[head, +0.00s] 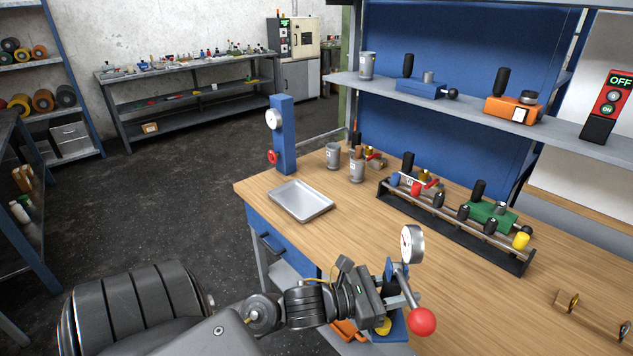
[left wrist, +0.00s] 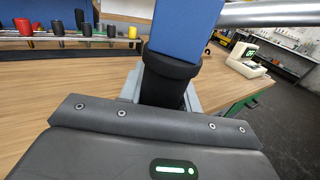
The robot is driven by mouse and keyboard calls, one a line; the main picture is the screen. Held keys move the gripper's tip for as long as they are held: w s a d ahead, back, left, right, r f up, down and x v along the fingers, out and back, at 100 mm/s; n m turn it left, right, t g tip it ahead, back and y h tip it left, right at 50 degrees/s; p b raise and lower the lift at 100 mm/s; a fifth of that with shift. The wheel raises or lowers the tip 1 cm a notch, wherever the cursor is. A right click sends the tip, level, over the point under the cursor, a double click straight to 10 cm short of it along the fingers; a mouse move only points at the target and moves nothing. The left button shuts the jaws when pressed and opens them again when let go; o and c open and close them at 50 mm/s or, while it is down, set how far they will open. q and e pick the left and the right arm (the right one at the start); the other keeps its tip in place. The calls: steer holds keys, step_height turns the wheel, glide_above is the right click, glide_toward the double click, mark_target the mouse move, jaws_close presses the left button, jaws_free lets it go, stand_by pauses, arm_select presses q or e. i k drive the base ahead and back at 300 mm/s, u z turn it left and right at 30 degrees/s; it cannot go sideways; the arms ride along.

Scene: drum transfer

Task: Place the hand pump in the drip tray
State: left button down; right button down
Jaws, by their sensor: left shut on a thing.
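The hand pump has a blue body (head: 391,268), a round white dial gauge (head: 412,243) and a metal lever ending in a red ball (head: 422,321). My left gripper (head: 382,287) is shut on it and holds it at the bench's near edge. In the left wrist view the pump's blue block (left wrist: 185,25) rises beyond the gripper, and a metal bar (left wrist: 270,14) runs off to the right. The fingers' contact is largely hidden. The drip tray (head: 300,201), shallow, silver and empty, lies on the bench farther back and left of the pump. My right gripper is not in view.
A blue post with gauge and red handwheel (head: 284,135) stands behind the tray. Metal cups (head: 333,156) stand right of it. A long black rack (head: 455,225) with valves and coloured parts lies to the right. The wooden bench top (head: 345,225) is clear between tray and pump.

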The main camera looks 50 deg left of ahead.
mark_target(303, 196)
steer(key=k, duration=0.6)
steer(key=u, duration=0.35)
steer(key=i, duration=0.4)
steer(key=u, duration=0.75)
steer(key=i, duration=1.15)
steer(key=z, duration=0.45)
